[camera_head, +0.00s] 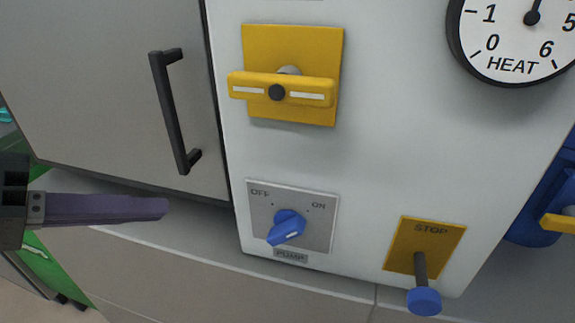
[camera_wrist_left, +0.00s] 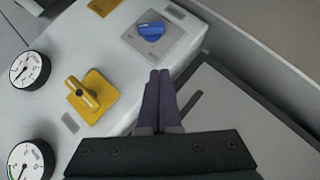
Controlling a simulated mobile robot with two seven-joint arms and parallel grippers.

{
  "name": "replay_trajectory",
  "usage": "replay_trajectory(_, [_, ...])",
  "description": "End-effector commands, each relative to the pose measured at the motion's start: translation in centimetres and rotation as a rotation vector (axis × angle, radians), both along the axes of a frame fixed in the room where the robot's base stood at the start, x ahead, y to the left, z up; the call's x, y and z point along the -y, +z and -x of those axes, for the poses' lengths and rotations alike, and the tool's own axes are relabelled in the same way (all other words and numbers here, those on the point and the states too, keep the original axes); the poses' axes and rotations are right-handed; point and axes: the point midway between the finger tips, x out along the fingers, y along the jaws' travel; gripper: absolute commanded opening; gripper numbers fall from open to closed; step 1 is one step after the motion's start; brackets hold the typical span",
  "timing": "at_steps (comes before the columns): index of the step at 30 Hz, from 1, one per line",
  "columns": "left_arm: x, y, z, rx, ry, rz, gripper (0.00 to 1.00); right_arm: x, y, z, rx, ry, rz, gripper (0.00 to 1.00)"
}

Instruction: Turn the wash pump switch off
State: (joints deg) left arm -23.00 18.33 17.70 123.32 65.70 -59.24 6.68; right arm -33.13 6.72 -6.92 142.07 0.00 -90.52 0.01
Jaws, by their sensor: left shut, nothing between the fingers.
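The pump switch is a blue knob (camera_head: 287,227) on a grey square plate (camera_head: 321,232) marked OFF at upper left and ON at upper right, with a PUMP label (camera_head: 290,256) below. Its raised grip slants from lower left to upper right. The knob also shows near the top of the left wrist view (camera_wrist_left: 151,29). My left gripper (camera_head: 166,208) is shut and empty, its purple fingers together, left of the plate and apart from the knob. In the left wrist view the fingertips (camera_wrist_left: 159,74) lie just below the plate (camera_wrist_left: 172,45). My right gripper is out of view.
Above the switch is a yellow handle on a yellow plate (camera_head: 258,108). A STOP plate (camera_head: 407,250) with a blue-knobbed lever (camera_head: 424,301) is at lower right. A HEAT dial (camera_head: 515,45) is at upper right. A grey door with a black handle (camera_head: 170,112) is at left.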

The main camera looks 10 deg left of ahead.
Motion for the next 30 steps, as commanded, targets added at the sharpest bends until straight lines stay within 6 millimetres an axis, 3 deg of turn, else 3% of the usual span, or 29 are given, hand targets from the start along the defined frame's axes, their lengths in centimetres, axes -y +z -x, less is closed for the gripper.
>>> replay_trajectory(13, [0.7,-0.6,-0.9,0.001,0.001,0.003,0.00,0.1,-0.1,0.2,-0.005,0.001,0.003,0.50])
replay_trajectory(26, [5.3,-5.0,-7.0,0.000,-0.001,0.002,0.00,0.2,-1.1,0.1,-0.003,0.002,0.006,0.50])
replay_trajectory(30, [6.9,-6.6,-6.8,-0.003,-0.001,0.003,0.00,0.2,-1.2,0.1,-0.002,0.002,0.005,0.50])
